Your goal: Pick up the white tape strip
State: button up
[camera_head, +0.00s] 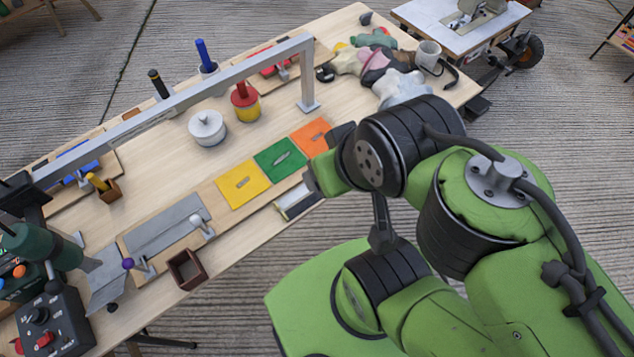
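A small pale strip-like piece (297,203) with dark edges lies at the table's front edge, below the orange square. It may be the white tape strip, but it is too small to be sure. My gripper (325,165) hangs above the table's front edge, just above and right of this piece. Parts of my arm cover the gripper, so its fingertips and anything between them are hidden. I cannot tell whether it touches the piece.
Yellow (240,186), green (280,159) and orange (313,137) squares lie in a row on the wooden table (350,105). A grey metal frame (185,100) spans the table. A white lidded pot (207,128), a red-and-yellow can (245,103) and a brown open box (186,269) stand nearby.

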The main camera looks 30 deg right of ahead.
aim_at(296, 194)
jog(key=j+u, duration=0.4)
jog(key=i+j+u, duration=0.1)
jog(key=j+u, duration=0.3)
jog(key=i+j+u, duration=0.15)
jog(key=u, duration=0.3)
jog(key=j, duration=0.1)
